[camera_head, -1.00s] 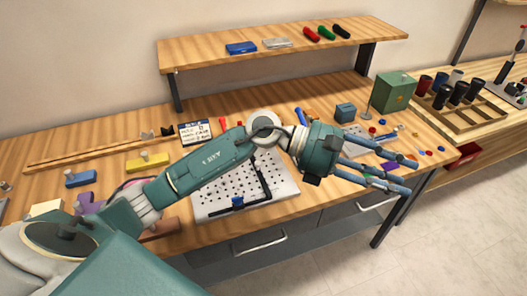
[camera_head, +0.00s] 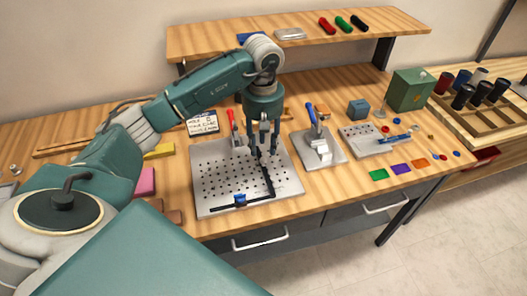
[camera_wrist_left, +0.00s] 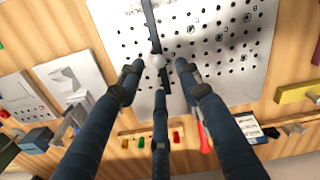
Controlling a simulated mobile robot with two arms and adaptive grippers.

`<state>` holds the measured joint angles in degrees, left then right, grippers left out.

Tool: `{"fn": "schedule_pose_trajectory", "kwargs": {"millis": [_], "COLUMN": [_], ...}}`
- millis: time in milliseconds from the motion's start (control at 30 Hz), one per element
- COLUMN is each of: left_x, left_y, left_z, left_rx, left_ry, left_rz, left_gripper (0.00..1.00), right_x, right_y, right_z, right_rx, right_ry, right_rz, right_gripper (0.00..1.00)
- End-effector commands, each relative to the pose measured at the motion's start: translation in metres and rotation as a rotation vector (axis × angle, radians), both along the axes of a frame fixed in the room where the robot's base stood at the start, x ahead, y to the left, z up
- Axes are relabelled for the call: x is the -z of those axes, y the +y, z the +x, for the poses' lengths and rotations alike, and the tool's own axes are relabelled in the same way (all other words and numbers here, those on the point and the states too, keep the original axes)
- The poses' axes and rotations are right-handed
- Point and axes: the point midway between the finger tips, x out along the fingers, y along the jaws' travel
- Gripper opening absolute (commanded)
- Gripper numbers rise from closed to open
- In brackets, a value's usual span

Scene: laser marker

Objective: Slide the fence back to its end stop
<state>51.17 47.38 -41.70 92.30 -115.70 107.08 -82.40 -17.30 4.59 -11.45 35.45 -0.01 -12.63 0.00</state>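The fence is a black L-shaped bar (camera_head: 268,180) on a grey perforated plate (camera_head: 208,168). One leg runs along the plate's front with a blue clamp (camera_head: 240,200); the other runs back along its right side. My left gripper (camera_head: 263,150) points down over the back end of that leg. In the left wrist view, the fence (camera_wrist_left: 152,25) passes between the spread fingers of the gripper (camera_wrist_left: 160,74). A pale round knob (camera_wrist_left: 157,60) on it sits between the fingertips; contact cannot be told. The head view hides this end behind the fingers. My right gripper is not in view.
A red-handled toggle clamp (camera_head: 233,128) stands close left of the gripper at the plate's back. A press-like fixture (camera_head: 318,148) stands right of the plate. A label card (camera_head: 201,124) lies behind left. A shelf (camera_head: 350,48) runs above the back.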

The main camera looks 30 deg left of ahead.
Motion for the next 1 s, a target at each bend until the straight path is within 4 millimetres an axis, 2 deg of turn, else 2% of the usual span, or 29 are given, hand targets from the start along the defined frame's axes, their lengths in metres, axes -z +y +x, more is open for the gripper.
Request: {"fn": "schedule_pose_trajectory", "kwargs": {"millis": [100, 300, 667, 833, 867, 1000], "left_x": [0.02, 0.044, 0.05, 0.05, 0.05, 0.05], "left_y": [-0.001, -0.001, -0.001, -0.001, -0.001, -0.001], "left_z": [-0.001, 0.0, 0.0, 0.0, 0.0, 0.0], "left_rx": [0.001, 0.001, 0.001, 0.001, 0.001, 0.001], "left_ry": [0.004, 0.001, -0.001, -0.001, -0.001, -0.001], "left_rz": [-0.003, -0.002, -0.003, -0.003, -0.003, -0.003], "left_gripper": [0.35, 0.35, 0.35, 0.03, 0.0, 0.0], "right_x": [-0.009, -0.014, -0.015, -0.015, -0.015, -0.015], "right_y": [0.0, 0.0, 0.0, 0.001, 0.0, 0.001], "right_z": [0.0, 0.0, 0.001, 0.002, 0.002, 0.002], "right_rx": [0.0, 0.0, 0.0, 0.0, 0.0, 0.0], "right_ry": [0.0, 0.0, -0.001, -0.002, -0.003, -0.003], "right_rz": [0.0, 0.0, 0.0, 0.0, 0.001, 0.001], "right_gripper": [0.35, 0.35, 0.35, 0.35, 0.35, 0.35]}}
